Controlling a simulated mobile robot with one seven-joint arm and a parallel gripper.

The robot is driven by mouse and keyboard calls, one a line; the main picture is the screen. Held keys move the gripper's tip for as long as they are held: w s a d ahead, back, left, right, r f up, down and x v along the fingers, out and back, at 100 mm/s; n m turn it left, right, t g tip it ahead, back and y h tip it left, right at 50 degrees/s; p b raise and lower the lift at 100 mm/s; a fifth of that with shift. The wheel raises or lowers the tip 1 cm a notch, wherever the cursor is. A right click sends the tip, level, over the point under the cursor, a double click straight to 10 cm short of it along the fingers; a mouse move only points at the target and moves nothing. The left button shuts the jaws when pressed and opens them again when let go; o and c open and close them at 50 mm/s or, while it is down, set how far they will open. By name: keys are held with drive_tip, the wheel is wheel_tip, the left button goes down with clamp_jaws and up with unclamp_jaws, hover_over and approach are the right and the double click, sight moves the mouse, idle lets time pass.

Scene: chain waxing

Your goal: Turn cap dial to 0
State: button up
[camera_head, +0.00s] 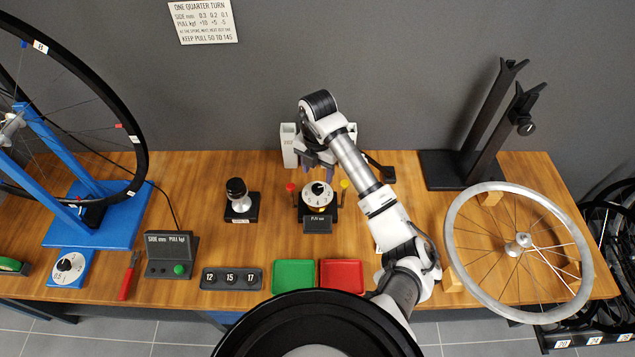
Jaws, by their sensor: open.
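A round white dial with a black centre knob (319,190) sits on a dark base near the middle of the table. A small dark label block (317,224) is in front of it. Another white dial with a black knob (70,268) is on a blue box at the front left. I cannot tell which of the two is the cap dial, and their markings are too small to read. My gripper (318,164) is open just behind and above the middle dial, apparently apart from it. My gripper and forearm partly hide the area behind that dial.
Red (291,187) and yellow (344,184) knobs flank the middle dial. A black-knobbed device (238,200) stands to its left. Green (293,276) and red (342,275) trays lie in front.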

sight(318, 188)
wheel_tip(318, 188, down, 6)
drive_tip(key=shift+f+p, duration=0.25)
drive_tip(key=shift+p, duration=0.2)
drive_tip(key=c, duration=1)
